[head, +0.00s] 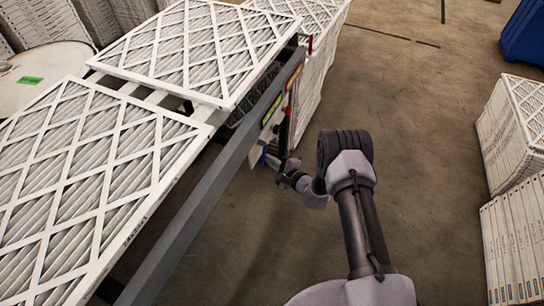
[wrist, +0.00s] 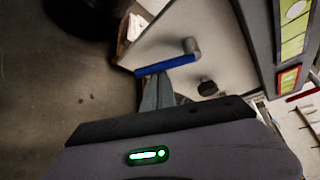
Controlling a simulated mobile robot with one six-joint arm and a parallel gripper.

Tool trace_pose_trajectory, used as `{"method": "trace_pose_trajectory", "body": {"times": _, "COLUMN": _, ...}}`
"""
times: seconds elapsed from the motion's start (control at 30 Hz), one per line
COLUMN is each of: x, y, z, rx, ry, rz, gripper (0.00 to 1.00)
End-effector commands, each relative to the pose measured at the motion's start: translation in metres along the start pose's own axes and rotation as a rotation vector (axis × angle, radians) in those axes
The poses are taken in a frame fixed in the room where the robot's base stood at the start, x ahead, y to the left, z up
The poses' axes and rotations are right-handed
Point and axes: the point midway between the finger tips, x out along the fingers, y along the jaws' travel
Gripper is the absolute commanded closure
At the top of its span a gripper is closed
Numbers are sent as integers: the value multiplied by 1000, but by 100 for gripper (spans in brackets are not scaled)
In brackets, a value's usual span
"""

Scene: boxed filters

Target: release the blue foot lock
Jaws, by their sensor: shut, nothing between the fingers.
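The blue foot lock shows in the wrist view as a slim blue bar (wrist: 165,66) with a grey rounded end at its right. It lies in front of a pale panel. In the head view only a small bit of blue (head: 272,160) shows beside the cart frame. My gripper (wrist: 158,80) is shut and empty, its fingertips right at the bar's near side; I cannot tell whether they touch it. In the head view my gripper (head: 283,168) is small and partly hidden by my wrist, low beside the frame.
A grey rail (head: 205,190) carries white-framed filters (head: 80,175) on the left. Boxed filters (head: 515,125) stand at the right. A dark round knob (wrist: 207,88) sits right of my fingers, and coloured labels (wrist: 291,35) mark the post. Open concrete floor (head: 420,150) lies right of my arm.

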Motion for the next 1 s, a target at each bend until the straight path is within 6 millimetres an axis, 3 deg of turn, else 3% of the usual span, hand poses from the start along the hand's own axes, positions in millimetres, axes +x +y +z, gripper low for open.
{"method": "trace_pose_trajectory", "body": {"times": 0.7, "x": -17, "y": -6, "z": 28, "rx": 543, "ry": -1, "rz": 321, "gripper": 100}}
{"method": "trace_pose_trajectory", "body": {"times": 1.0, "x": -20, "y": -10, "z": 35, "rx": 621, "ry": -1, "rz": 367, "gripper": 100}}
